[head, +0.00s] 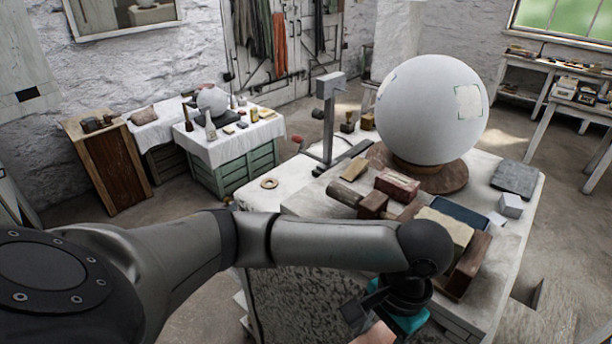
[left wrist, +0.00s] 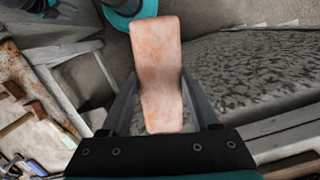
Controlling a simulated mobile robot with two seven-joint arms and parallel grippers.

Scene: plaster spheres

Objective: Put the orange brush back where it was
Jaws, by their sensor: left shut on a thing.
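The orange brush (left wrist: 160,65) is a pale, mottled orange piece with a narrowed waist. In the left wrist view it stands between the two fingers of my left gripper (left wrist: 160,100), which is shut on it. In the head view my left gripper (head: 372,316) is low, at the near side of the plaster-topped worktable (head: 265,200). Only a small part of the brush (head: 376,335) shows there, cut off by the bottom edge. The brush is apart from the tabletop. My right gripper is in neither view.
A big white sphere (head: 432,110) rests on a round brown base (head: 437,178) on the worktable. Wooden blocks, a dark red box (head: 397,184) and a grey upright stand (head: 328,120) crowd the top.

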